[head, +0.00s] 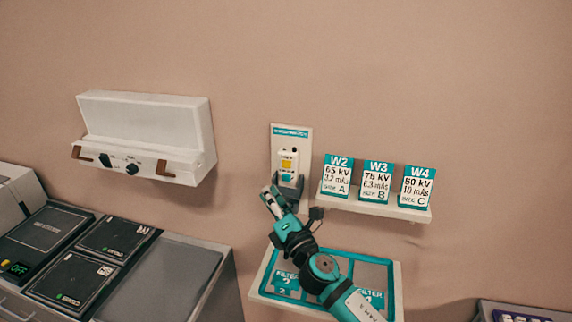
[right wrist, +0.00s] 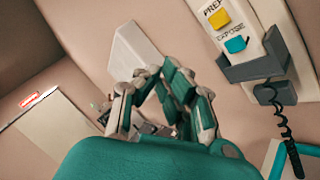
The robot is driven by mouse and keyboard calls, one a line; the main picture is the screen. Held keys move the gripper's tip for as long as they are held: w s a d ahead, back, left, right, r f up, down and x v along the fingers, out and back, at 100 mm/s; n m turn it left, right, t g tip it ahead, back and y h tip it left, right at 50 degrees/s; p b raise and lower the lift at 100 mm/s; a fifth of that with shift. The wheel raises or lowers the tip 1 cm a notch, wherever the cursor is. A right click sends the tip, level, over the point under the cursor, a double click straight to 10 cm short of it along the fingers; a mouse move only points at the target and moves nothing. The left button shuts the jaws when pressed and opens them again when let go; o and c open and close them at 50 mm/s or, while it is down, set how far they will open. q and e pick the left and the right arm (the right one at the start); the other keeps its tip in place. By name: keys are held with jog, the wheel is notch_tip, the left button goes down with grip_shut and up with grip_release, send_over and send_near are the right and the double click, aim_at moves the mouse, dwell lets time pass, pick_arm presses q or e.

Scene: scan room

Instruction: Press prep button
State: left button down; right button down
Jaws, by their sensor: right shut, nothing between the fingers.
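The yellow prep button (right wrist: 218,18) sits on a white hand switch (right wrist: 262,48) in the right wrist view, under the letters PREP. A teal button (right wrist: 235,44) marked EXPOSE is below it. The hand switch rests in a grey holder (right wrist: 255,68) with a coiled black cord. In the head view the yellow button (head: 286,164) shows on the wall-mounted switch. My right gripper (head: 268,192) is shut and empty, just below and left of the switch in that view. In the right wrist view its fingertips (right wrist: 160,72) are left of the buttons, apart from them. My left gripper is out of view.
A shelf (head: 375,208) with cards W2, W3 and W4 is right of the switch. A blue filter tray (head: 322,255) is below it. A white wall box (head: 190,165) hangs at left, above a counter (head: 215,285) with dark panels. The wall between box and switch is clear.

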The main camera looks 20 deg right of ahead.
aim_at(286, 164)
jog(key=shift+f, duration=0.1)
jog(key=w+d+b, duration=0.2)
jog(key=w+d, duration=0.3)
jog(key=w, duration=0.2)
jog(key=shift+w, duration=0.2)
dwell(0.4)
jog(key=shift+w+d+b, duration=0.1)
jog(key=shift+b, duration=0.2)
dwell(1.0)
jog(key=shift+w+d, duration=0.15)
jog(key=shift+w, duration=0.1)
jog(key=shift+w+d+b, duration=0.3)
jog(key=shift+w+b, duration=0.05)
jog(key=shift+w, duration=0.05)
dwell(0.8)
dwell(0.4)
jog(key=shift+s+a+p, duration=0.4)
jog(key=shift+s+a, duration=0.15)
jog(key=shift+s, duration=0.25)
